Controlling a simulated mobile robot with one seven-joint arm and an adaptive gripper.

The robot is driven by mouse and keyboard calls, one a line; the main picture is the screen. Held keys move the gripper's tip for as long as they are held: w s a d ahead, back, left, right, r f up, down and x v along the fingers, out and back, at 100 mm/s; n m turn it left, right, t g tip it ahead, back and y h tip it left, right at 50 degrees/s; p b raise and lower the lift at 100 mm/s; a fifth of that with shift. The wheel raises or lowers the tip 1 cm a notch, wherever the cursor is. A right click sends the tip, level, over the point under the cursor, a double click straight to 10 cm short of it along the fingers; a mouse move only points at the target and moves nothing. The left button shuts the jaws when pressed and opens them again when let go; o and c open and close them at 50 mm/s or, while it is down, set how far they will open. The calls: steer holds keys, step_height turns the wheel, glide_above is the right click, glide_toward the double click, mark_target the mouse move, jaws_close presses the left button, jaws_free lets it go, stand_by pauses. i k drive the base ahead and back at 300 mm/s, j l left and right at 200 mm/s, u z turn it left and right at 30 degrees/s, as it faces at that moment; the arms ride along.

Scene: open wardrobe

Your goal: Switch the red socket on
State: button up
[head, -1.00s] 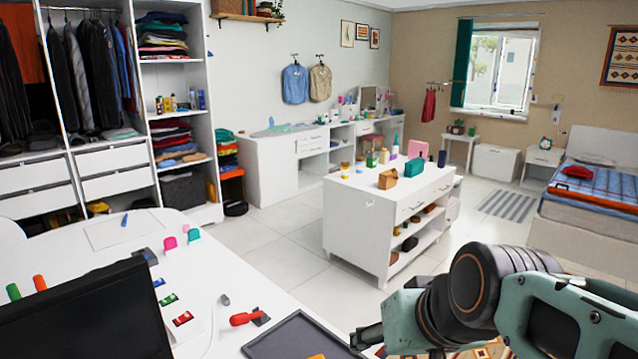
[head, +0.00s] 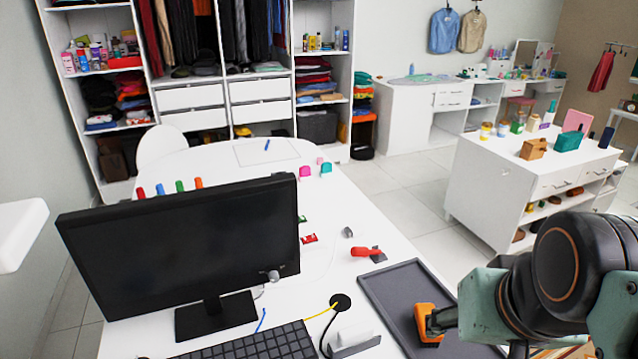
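A small red switch-like piece (head: 309,239), which looks like the red socket, lies on the white desk (head: 345,205) just right of the monitor. A green one (head: 302,219) shows partly behind the monitor's edge. Whether the red one is on or off is too small to tell. My gripper (head: 436,321) is at the lower right, over the dark tray (head: 400,290), well to the right of and nearer than the red piece. Its tip overlaps an orange block-like thing (head: 427,311) in the tray. I cannot tell whether they touch, or whether the fingers are open.
A black monitor (head: 185,255) and a keyboard (head: 250,345) take up the desk's left and front. A red-handled lever (head: 366,252) stands between the red piece and the tray. A white island (head: 495,190) stands to the right.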

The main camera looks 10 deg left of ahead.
mark_target(306, 239)
steer(key=u, duration=0.85)
steer(key=k+l+u, duration=0.2)
steer(key=l, duration=0.3)
steer(key=k, duration=0.1)
